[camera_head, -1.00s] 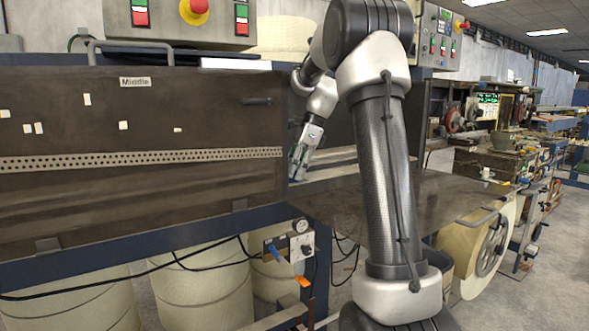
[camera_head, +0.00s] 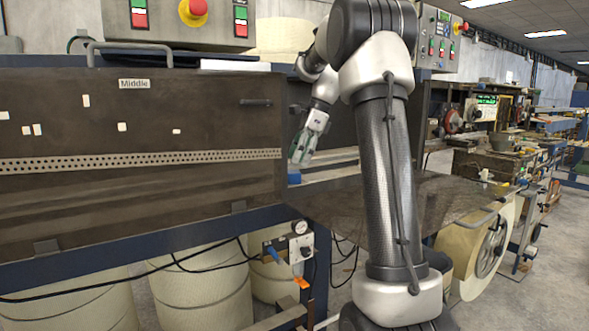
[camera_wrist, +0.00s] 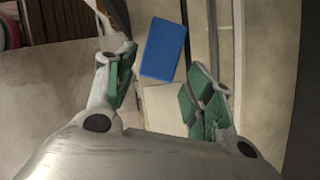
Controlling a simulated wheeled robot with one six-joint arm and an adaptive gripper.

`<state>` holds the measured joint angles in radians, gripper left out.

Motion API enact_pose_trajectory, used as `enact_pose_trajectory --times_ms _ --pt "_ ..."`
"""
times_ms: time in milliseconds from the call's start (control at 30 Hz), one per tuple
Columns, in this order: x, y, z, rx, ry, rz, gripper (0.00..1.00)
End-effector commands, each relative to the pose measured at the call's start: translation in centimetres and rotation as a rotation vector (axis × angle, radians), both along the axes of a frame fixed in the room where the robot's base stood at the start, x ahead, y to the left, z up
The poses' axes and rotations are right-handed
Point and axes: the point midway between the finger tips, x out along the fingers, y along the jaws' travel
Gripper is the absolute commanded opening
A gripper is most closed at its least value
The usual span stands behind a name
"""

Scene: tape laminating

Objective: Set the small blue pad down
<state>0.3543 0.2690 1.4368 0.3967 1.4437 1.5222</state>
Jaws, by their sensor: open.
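The small blue pad (camera_wrist: 163,48) lies flat and slightly turned on a light surface in the wrist view, just beyond my open fingertips. It is apart from both fingers. In the head view the blue pad (camera_head: 294,178) shows as a small patch below my gripper (camera_head: 301,160), by the right end of the dark panel. A pale square piece (camera_wrist: 166,107) lies between the fingers, just nearer than the blue pad.
The dark panel marked Middle (camera_head: 120,130) stands left of my gripper. A brown metal table (camera_head: 335,205) extends to the right. A grey rail (camera_wrist: 223,40) runs along the right of the pad in the wrist view. A control box (camera_head: 300,245) hangs below the edge.

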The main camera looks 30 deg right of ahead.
Motion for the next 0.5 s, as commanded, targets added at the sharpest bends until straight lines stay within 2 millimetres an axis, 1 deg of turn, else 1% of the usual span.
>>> enact_pose_trajectory --times_ms 33,200,333,500 --pt "-0.1 -0.5 1.2 -0.001 -0.003 -0.002 0.53" --pt "-0.6 -1.8 4.4 -0.001 -0.002 -0.001 0.53" --pt "-0.8 -2.4 6.0 0.000 0.000 -0.001 0.53" --pt "-1.0 -2.7 6.9 0.001 0.002 0.000 0.53"
